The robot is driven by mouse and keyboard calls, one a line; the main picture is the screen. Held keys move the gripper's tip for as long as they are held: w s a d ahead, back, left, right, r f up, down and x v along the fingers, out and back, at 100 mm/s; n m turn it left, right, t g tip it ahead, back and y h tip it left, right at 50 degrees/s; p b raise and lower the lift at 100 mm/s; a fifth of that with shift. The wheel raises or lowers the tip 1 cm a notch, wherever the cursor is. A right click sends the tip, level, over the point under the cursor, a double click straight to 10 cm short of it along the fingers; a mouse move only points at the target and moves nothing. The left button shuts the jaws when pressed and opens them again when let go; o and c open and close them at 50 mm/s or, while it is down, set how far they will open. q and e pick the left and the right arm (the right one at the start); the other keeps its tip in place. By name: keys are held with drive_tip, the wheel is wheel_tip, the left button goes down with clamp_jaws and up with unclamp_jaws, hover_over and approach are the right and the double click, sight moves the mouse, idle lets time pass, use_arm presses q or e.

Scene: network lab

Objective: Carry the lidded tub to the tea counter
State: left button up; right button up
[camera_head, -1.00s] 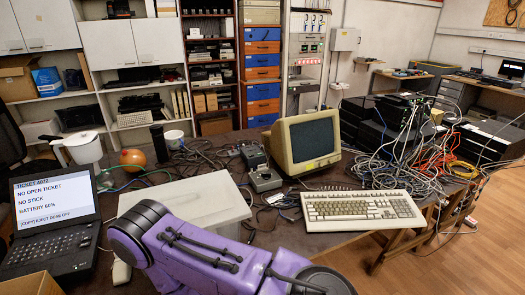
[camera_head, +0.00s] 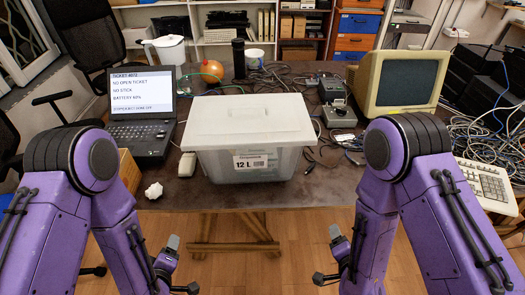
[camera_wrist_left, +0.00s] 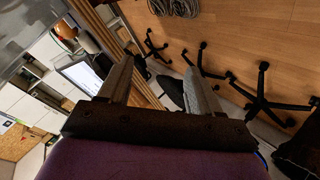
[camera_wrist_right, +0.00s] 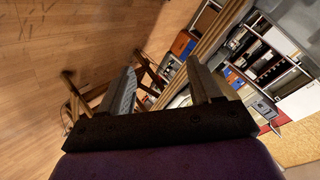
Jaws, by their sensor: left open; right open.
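The lidded tub (camera_head: 247,150) is a translucent box with a white lid and a "12 L" label. It sits on the dark table (camera_head: 310,192), close to its front edge, in the middle of the head view. My left gripper (camera_head: 180,265) is low in front of the table, left of the tub and apart from it. My right gripper (camera_head: 328,257) is likewise in front of the table, to the tub's right. Both are open and empty; their spread fingers show in the left wrist view (camera_wrist_left: 158,75) and the right wrist view (camera_wrist_right: 161,75). I cannot identify the tea counter.
A laptop (camera_head: 142,112), a mouse (camera_head: 187,164) and a crumpled white lump (camera_head: 153,190) lie left of the tub. A monitor (camera_head: 401,80), keyboard (camera_head: 488,183) and cables (camera_head: 490,135) are to the right. An office chair (camera_head: 82,45) stands at the left.

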use_arm(q)
drive_tip(key=w+d+r+n+t+h+b, duration=0.1)
drive_tip(key=w+d+r+n+t+b, duration=0.1)
drive_tip(key=w+d+r+n+t, duration=0.3)
drive_tip(key=w+r+n+t, duration=0.1)
drive_tip(key=w+r, duration=0.2)
drive_tip(key=r, duration=0.2)
drive_tip(key=shift+w+t+h, duration=0.3)
drive_tip(key=shift+w+t, duration=0.05)
drive_tip(key=shift+t, duration=0.05)
use_arm(e)
drive_tip(key=w+a+r+m+t+y, duration=0.2)
drive_tip(key=w+a+r+m+t, duration=0.3)
drive_tip(key=w+r, duration=0.3)
drive_tip(key=shift+w+a+r+m+t, duration=0.2)
drive_tip(key=shift+a+r+m+t, duration=0.25)
drive_tip(key=shift+r+t, duration=0.5)
use_arm(q)
drive_tip(key=shift+w, duration=0.1)
use_arm(e)
drive_tip(key=shift+w, duration=0.1)
